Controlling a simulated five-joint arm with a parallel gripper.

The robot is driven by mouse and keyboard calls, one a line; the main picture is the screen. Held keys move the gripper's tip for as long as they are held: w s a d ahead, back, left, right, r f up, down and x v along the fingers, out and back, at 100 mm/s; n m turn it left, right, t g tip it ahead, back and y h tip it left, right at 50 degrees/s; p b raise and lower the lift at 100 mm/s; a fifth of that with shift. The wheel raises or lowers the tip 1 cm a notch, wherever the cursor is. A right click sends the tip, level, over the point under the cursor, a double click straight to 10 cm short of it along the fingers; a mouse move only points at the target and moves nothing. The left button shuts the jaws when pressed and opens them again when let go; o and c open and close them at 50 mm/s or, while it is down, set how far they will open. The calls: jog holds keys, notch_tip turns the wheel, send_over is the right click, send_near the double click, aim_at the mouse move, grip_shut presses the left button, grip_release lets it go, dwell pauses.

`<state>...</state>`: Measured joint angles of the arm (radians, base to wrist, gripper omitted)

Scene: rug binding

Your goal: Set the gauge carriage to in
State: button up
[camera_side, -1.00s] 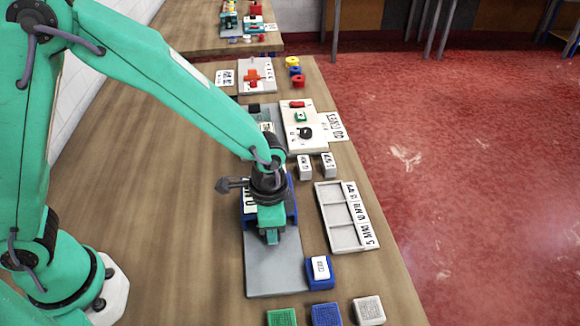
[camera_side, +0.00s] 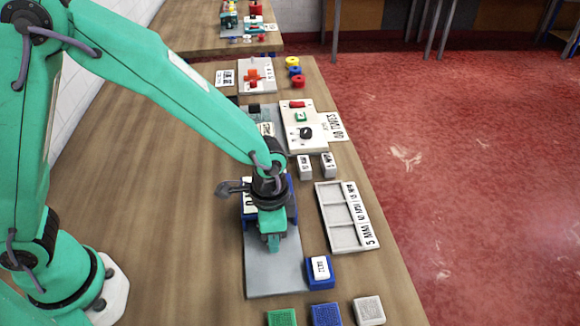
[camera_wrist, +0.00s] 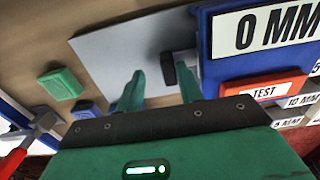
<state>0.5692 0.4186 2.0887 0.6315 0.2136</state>
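My gripper (camera_side: 273,240) is over the grey plate in the side view. In the wrist view my gripper (camera_wrist: 158,90) is open, its two green fingers apart. A black knob on a pale stem (camera_wrist: 168,68) shows near the right finger, beside a blue block (camera_wrist: 207,50) with a "0 MM" label. I cannot tell whether the knob is between the fingers or beyond them. The blue block (camera_side: 292,213) is partly hidden by my gripper in the side view. Which part is the gauge carriage is not clear.
The grey plate (camera_side: 262,280) lies under my gripper. A white three-part tray (camera_side: 362,240) is on the right. Blue (camera_side: 326,315), green (camera_side: 282,317) and white (camera_side: 368,310) blocks lie in front. A panel with a black knob (camera_side: 300,143) is behind. The table's left side is clear.

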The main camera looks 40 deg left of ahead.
jog(key=shift+s+d+r, duration=0.2)
jog(key=shift+s+d, duration=0.3)
jog(key=shift+d, duration=0.05)
jog(key=shift+s+d+r, duration=0.2)
jog(key=shift+s+d, duration=0.3)
notch_tip(320, 180, up, 7)
jog(key=f+g+y, duration=0.1)
jog(key=f, duration=0.1)
jog(key=f+g, duration=0.1)
jog(key=f, duration=0.2)
jog(key=f+g+y, duration=0.1)
jog(key=f, duration=0.2)
jog(key=shift+w+d+g+y, duration=0.15)
jog(key=shift+w+g+y, duration=0.1)
jog(key=shift+g+y, duration=0.05)
jog(key=s+d, duration=0.3)
jog(key=shift+f, duration=0.15)
jog(key=v, duration=0.8)
jog(key=w+a+r+n+t+h, duration=0.1)
jog(key=a+r+n+t+h, duration=0.1)
jog(key=a+r, duration=0.55)
jog(key=s+a+r+n+t, duration=0.3)
jog(key=a, duration=0.6)
jog(key=s+a+r+n+t+h, duration=0.1)
jog(key=s+a+r+n+t, duration=0.2)
jog(key=a, duration=0.6)
jog(key=shift+s+a+r, duration=0.4)
jog(key=shift+s+r, duration=0.4)
jog(key=shift+s, duration=0.05)
